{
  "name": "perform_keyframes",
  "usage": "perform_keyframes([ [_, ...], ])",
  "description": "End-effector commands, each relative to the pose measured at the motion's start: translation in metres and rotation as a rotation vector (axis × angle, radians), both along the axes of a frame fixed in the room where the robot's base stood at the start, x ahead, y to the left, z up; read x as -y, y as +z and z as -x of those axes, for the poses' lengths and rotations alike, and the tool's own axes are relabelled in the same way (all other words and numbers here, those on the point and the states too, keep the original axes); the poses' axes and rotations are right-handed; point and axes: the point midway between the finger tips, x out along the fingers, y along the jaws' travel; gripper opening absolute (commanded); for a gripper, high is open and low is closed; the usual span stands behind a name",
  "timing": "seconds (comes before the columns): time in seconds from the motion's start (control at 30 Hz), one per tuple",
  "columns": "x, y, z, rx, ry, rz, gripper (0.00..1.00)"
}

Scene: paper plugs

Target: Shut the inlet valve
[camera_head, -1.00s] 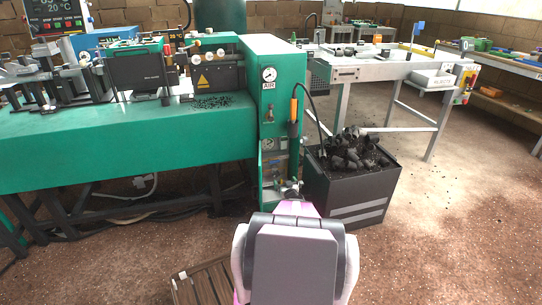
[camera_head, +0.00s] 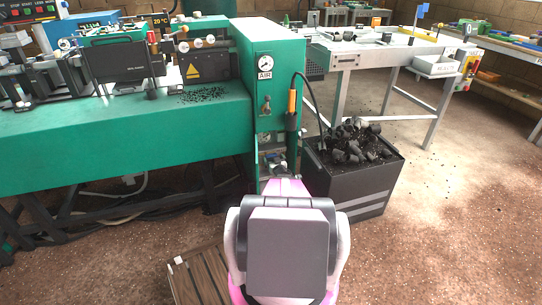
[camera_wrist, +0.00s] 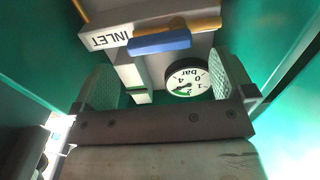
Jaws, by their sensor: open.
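In the wrist view, a valve with a blue handle (camera_wrist: 160,42) sits beside a label reading INLET (camera_wrist: 112,37), which appears upside down. The handle lies nearly level across the picture. A round white bar gauge (camera_wrist: 187,78) is close beside it. My gripper (camera_wrist: 163,68) is open, with one pale ribbed finger on each side of the picture. The handle shows beyond the fingertips, roughly between them; I see no grip on it.
A dark bin (camera_head: 352,185) heaped with black pieces stands close to the right of the cabinet. An AIR gauge (camera_head: 265,62) and an orange-handled tool (camera_head: 292,105) are on the cabinet. Green walls (camera_wrist: 290,60) flank the gripper. A slatted wooden crate (camera_head: 200,280) lies on the floor left of my arm.

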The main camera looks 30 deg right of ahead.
Motion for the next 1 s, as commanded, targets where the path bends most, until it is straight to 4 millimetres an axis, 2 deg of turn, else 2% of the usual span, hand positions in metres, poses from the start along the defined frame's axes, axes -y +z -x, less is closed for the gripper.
perform_keyframes([
  [0.03, 0.004, -0.002, -0.012, 0.001, 0.001, 0.000, 1.00],
  [0.1, 0.006, -0.001, -0.025, 0.001, 0.001, 0.000, 1.00],
  [0.23, 0.010, -0.001, -0.041, 0.001, 0.000, -0.001, 1.00],
  [0.37, 0.012, -0.001, -0.047, 0.000, -0.001, -0.001, 1.00],
  [0.6, 0.011, 0.000, -0.048, 0.000, -0.001, -0.001, 1.00],
  [0.63, 0.011, 0.000, -0.048, 0.000, -0.001, -0.001, 0.94],
  [0.77, 0.011, 0.000, -0.048, 0.000, -0.001, -0.001, 0.51],
  [1.0, 0.011, 0.000, -0.048, -0.002, 0.000, 0.007, 0.51],
])
